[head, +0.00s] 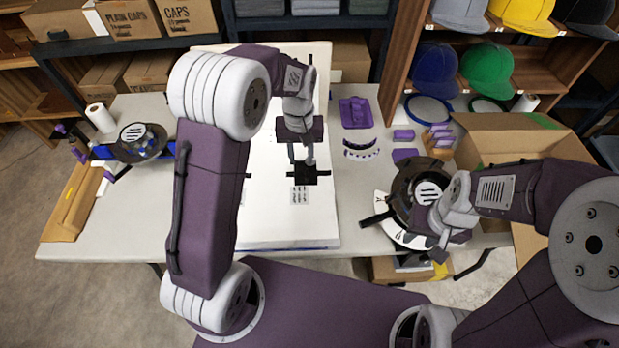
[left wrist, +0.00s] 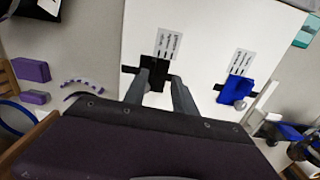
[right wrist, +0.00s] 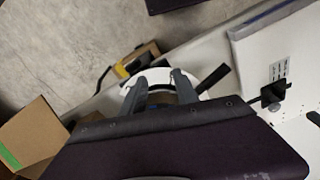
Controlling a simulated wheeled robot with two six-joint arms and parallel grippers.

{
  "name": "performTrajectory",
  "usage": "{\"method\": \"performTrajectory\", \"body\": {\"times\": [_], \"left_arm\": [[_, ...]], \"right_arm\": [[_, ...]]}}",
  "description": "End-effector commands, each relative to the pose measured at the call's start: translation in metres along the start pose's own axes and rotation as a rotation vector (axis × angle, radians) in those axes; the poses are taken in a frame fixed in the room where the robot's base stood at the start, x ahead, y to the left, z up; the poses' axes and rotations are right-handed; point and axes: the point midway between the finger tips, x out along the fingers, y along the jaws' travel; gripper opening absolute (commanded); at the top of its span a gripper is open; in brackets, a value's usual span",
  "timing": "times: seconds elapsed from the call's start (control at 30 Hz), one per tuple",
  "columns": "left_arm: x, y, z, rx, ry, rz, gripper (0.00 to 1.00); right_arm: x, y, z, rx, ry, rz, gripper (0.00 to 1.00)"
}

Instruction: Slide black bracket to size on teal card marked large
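The black bracket (head: 301,176) sits on the white board (head: 262,215), above a small printed card (head: 299,196). My left gripper (head: 301,158) is over the bracket with its fingers apart. In the left wrist view the black bracket (left wrist: 155,70) shows between the open fingers; I cannot tell whether they touch it. A blue bracket (left wrist: 236,90) with a grey knob is on the same board. Teal patches (left wrist: 307,28) show at that view's right edge; their markings are too small to read. My right gripper (right wrist: 158,84) is open over the round white-rimmed stand.
The white-rimmed stand with a dark round top (head: 404,190) is at the table's right, beside an open cardboard box (head: 520,140). A purple tray (head: 356,112) and small purple blocks lie right of the board. Another dark round stand (head: 138,142) is at the left.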

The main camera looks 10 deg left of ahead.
Motion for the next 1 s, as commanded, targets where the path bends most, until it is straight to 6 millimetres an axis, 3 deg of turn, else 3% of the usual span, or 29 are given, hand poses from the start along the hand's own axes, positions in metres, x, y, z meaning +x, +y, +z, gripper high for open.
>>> {"method": "performTrajectory", "body": {"times": [0.1, 0.37, 0.7, 1.0], "left_arm": [[0.015, 0.009, -0.012, -0.023, -0.009, -0.006, 0.33], [0.022, 0.012, -0.017, -0.036, -0.015, -0.009, 0.33], [0.089, 0.011, -0.015, -0.036, -0.017, -0.010, 0.33], [0.106, 0.011, -0.016, -0.035, -0.013, -0.008, 0.33]], "right_arm": [[0.013, 0.000, 0.001, 0.000, 0.000, 0.000, 0.36], [0.015, 0.000, 0.002, 0.000, 0.000, 0.000, 0.36], [0.029, 0.001, 0.003, 0.000, 0.000, 0.000, 0.36], [0.031, 0.001, 0.003, 0.000, 0.000, 0.000, 0.36]]}}
